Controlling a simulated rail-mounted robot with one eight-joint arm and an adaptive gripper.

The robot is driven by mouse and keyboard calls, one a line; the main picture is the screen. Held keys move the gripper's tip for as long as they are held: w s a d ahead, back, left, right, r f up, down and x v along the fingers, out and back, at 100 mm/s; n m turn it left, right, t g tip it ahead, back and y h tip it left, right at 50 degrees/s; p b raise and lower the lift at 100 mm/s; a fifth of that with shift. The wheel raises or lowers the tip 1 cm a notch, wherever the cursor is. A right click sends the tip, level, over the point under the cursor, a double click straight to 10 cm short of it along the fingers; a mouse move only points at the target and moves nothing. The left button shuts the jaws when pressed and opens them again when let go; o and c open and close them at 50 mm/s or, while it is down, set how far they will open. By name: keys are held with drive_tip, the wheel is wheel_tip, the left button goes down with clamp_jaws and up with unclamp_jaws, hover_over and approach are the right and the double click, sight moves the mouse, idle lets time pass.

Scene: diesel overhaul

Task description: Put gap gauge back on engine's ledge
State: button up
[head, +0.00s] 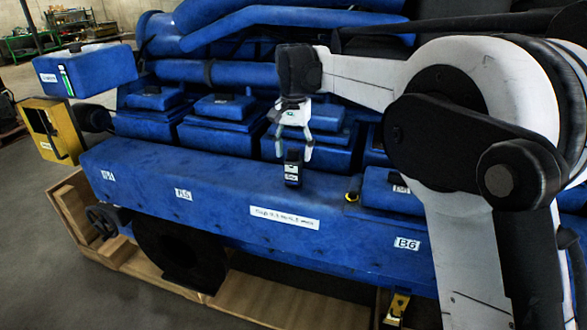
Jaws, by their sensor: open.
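My gripper (293,153) points down above the engine's blue ledge (215,190), with its fingers spread open. A small dark upright object with a pale label, which looks like the gap gauge (292,175), stands between and just below the fingertips. Its lower end appears to meet the ledge top, near the row of blue covers. Whether the fingers touch it is too small to tell.
A white label (285,217) is on the ledge's front. A small yellow-and-black item (352,197) sits on the ledge to the right. Blue cylinder covers (217,133) rise behind. A yellow box (51,131) stands at the left. The ledge's left stretch is clear.

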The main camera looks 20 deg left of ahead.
wheel_tip(320, 180, up, 5)
idle(0.3)
drive_tip(key=shift+d+r, duration=0.15)
drive_tip(key=shift+d, duration=0.15)
drive_tip(key=s+d+r+t, duration=0.15)
drive_tip(key=s+d, duration=0.25)
drive_tip(key=d, duration=0.5)
drive_tip(key=s+d+r+t+y, duration=0.15)
drive_tip(key=s+d, duration=0.25)
drive_tip(key=d, duration=0.4)
drive_tip(key=s+d+r+h, duration=0.15)
drive_tip(key=s+d, duration=0.25)
drive_tip(key=d, duration=0.5)
drive_tip(key=s+d+f+t, duration=0.2)
drive_tip(key=s+d+f, duration=0.4)
drive_tip(key=s+d, duration=0.2)
drive_tip(key=s+d+f+t, duration=0.2)
drive_tip(key=s+d+f, duration=0.4)
drive_tip(key=s, duration=0.6)
drive_tip(key=shift+s+d+f, duration=0.15)
drive_tip(key=shift+d+f, duration=0.15)
drive_tip(key=shift+d, duration=0.6)
